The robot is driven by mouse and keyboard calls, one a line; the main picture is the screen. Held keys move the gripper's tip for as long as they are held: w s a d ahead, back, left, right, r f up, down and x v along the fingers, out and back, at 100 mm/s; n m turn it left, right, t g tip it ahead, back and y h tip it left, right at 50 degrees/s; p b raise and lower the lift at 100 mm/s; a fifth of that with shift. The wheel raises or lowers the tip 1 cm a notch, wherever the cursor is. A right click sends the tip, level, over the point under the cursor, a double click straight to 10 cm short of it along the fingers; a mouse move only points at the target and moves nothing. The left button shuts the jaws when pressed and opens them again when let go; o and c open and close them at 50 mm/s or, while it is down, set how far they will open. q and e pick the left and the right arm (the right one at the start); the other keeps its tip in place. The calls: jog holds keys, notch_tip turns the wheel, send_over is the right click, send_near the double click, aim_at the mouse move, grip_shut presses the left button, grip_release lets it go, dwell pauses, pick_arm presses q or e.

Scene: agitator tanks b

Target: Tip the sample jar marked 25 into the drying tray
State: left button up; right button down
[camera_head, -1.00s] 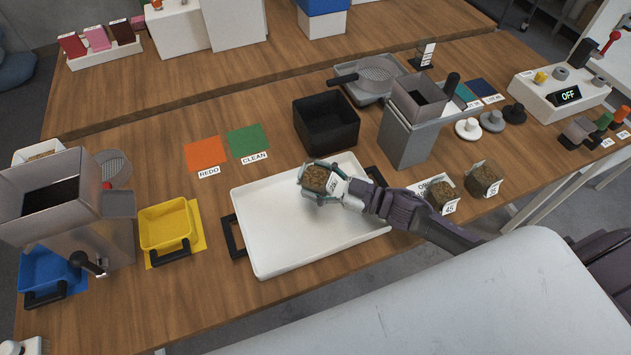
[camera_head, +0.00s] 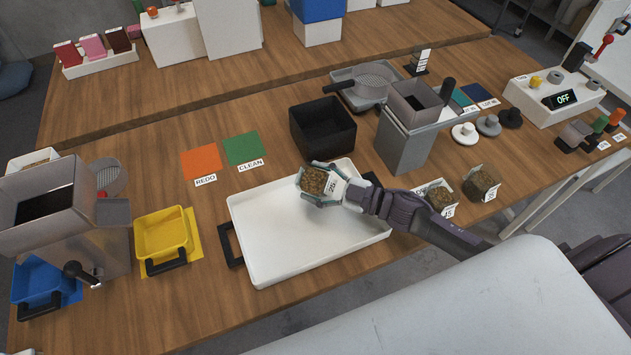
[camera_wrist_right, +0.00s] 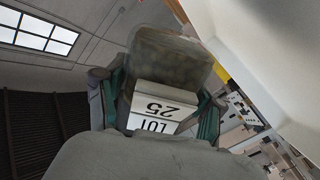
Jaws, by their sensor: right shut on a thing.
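My right gripper (camera_head: 322,185) is shut on the sample jar marked 25 (camera_head: 313,180), a clear square jar filled with brown grains. The jar is over the far right part of the white drying tray (camera_head: 290,245), whose visible floor is bare. In the right wrist view the jar (camera_wrist_right: 172,60) sits between the fingers (camera_wrist_right: 158,105), with its label reading LOT 25 upside down. The jar looks tilted, and its grains show from the head. I see no grains falling. My left gripper is not in view.
A black bin (camera_head: 323,128) and a grey hopper stand (camera_head: 403,140) are behind the tray. A yellow tray (camera_head: 163,236) is to its left. Orange and green mats lie on clear wood behind.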

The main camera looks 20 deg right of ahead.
jog(key=shift+w+r+n, duration=0.1)
jog(key=shift+n, duration=0.4)
jog(key=shift+d, duration=0.1)
jog(key=shift+n+b, duration=0.35)
jog(key=shift+n, duration=0.25)
jog(key=shift+w+d+n+b, duration=0.1)
jog(key=shift+n+b, duration=0.45)
jog(key=shift+n, duration=0.65)
jog(key=shift+f+n, duration=0.2)
jog(key=shift+n, duration=0.2)
jog(key=shift+f+n+b, duration=0.3)
jog(key=shift+n+b, duration=0.75)
jog(key=shift+n, duration=0.25)
dwell(0.3)
jog(key=shift+f+n, duration=0.1)
jog(key=shift+n, duration=0.3)
